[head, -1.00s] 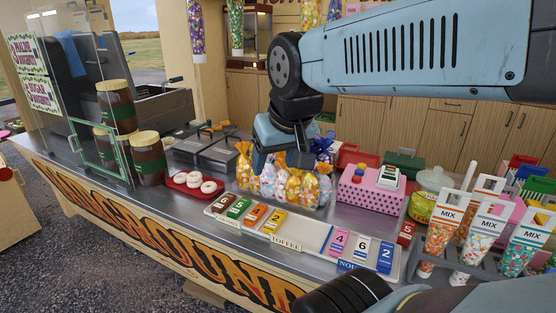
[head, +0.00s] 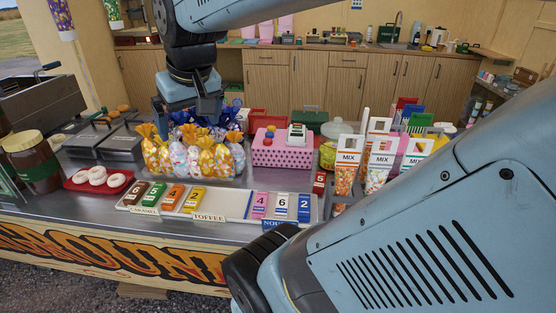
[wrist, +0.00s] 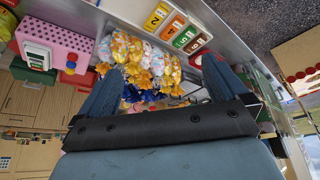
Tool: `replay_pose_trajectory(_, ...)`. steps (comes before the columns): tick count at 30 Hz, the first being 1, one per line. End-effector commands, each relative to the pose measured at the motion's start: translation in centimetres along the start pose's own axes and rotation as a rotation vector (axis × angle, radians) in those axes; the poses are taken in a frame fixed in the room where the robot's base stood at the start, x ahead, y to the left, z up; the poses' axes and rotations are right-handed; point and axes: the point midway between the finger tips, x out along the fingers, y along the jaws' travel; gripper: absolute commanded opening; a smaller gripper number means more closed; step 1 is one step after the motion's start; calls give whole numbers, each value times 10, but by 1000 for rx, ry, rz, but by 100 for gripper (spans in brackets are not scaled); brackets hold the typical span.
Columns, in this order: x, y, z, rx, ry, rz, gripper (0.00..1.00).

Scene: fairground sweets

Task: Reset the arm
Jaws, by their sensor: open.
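My gripper (head: 205,108) hangs at the end of my arm, above and behind the gift bags in the head view. It is open, and no object shows in its grip. In the wrist view its two dark blue fingers (wrist: 160,75) stand wide apart, with the bags seen beyond and between them. The bags (head: 190,158) are tied, with orange, white and blue patterns, grouped on the counter. Blue bags behind are partly hidden by the front ones. No gap or contact between fingers and bags can be measured.
A tile board (head: 228,203) holds coloured number tiles in front of the bags. A red tray with white doughnuts (head: 97,178) is left. A pink spotted box (head: 285,150) stands right of the bags, with MIX cones (head: 347,160) further right. My own arm link covers the lower right.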

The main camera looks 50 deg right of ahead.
Motion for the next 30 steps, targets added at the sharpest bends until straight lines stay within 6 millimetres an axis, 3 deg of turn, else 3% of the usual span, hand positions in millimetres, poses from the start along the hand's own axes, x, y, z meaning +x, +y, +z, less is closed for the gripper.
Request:
replay_pose_trajectory(9, 16, 88, -39, 206, -116, 85, 100)
replay_pose_trajectory(16, 28, 163, -48, 355, -196, 127, 100)
replay_pose_trajectory(23, 38, 245, -38, 508, -272, 154, 100)
replay_pose_trajectory(30, 46, 333, -6, 669, -346, 167, 100)
